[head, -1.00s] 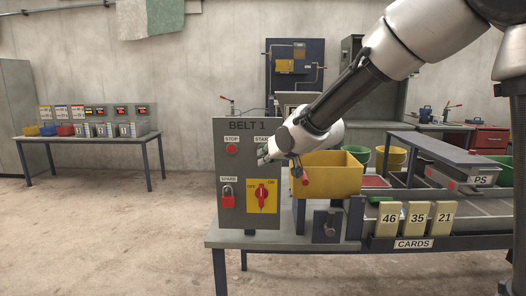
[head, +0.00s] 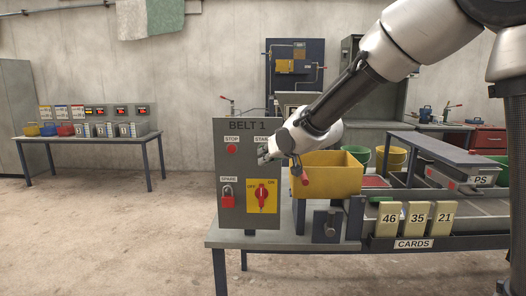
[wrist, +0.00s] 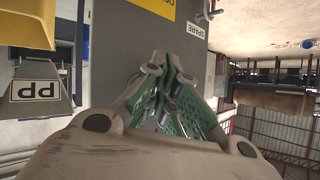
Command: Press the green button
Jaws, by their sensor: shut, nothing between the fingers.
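The grey control box (head: 234,190) marked BELT 1 stands on the bench in the head view. Its red button (head: 231,149) sits under the STOP label. The START label (head: 262,139) is partly covered by my gripper (head: 265,154), which is at the box's upper right front. The green button is not visible; the spot below START is hidden behind my gripper. In the wrist view my gripper (wrist: 176,72) is shut and empty, its green-padded fingers together and pointing toward the grey box face (wrist: 140,38). I cannot tell whether the fingertips touch the box.
Below the buttons are a red padlock (head: 227,195) under SPARE and a red rotary switch (head: 262,196) on a yellow plate. A yellow bin (head: 336,176) stands close right of the box. Numbered cards (head: 416,219) are at the bench front. The floor at left is clear.

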